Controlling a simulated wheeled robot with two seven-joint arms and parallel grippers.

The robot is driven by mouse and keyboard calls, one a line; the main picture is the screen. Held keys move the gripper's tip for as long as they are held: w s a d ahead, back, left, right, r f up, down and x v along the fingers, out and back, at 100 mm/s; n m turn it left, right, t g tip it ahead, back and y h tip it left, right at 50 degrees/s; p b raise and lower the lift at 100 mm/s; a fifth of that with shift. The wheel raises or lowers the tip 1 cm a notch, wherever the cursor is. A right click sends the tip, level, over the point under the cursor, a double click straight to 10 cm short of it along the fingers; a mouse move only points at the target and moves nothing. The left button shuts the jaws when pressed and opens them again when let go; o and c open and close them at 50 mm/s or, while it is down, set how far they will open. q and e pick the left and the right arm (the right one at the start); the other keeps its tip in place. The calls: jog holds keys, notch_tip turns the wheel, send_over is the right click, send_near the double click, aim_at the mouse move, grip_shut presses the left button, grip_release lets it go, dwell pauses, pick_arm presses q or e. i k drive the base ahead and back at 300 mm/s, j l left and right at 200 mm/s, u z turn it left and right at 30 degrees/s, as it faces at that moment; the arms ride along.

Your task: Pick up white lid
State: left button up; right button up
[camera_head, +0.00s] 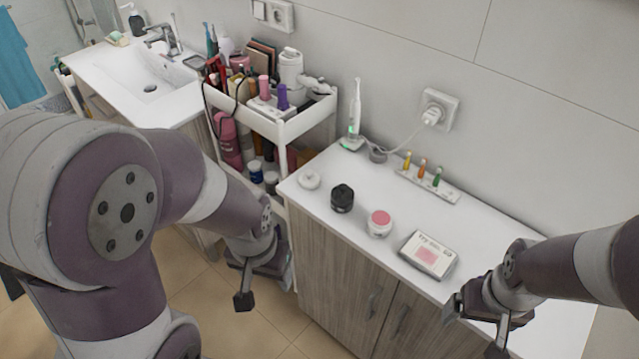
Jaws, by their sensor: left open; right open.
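A small round white lid (309,180) lies on the white top of the wooden cabinet (470,215), near its left end. A black-lidded jar (342,198) stands just right of it. My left gripper (264,285) hangs open and empty in front of the cabinet's left corner, lower in the picture than the lid and apart from it. My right gripper (475,328) is open and empty at the cabinet's front right edge, far from the lid.
A jar with a pink top (380,223), a palette box (427,254) and a rack of small bottles (428,184) stand on the cabinet. An electric toothbrush (355,115) stands at the back. A crowded white cart (300,125) is left of the cabinet, with a sink (140,75) beyond.

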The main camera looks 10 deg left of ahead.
aim_at(309, 178)
jog(key=j+z, duration=0.2)
jog(key=z, duration=0.2)
jog(key=i+j+z, duration=0.1)
jog(key=j+z, duration=0.15)
jog(key=z, duration=0.2)
jog(key=j+z, duration=0.25)
jog(key=z, duration=0.15)
jog(key=j+z, duration=0.25)
jog(key=z, duration=0.15)
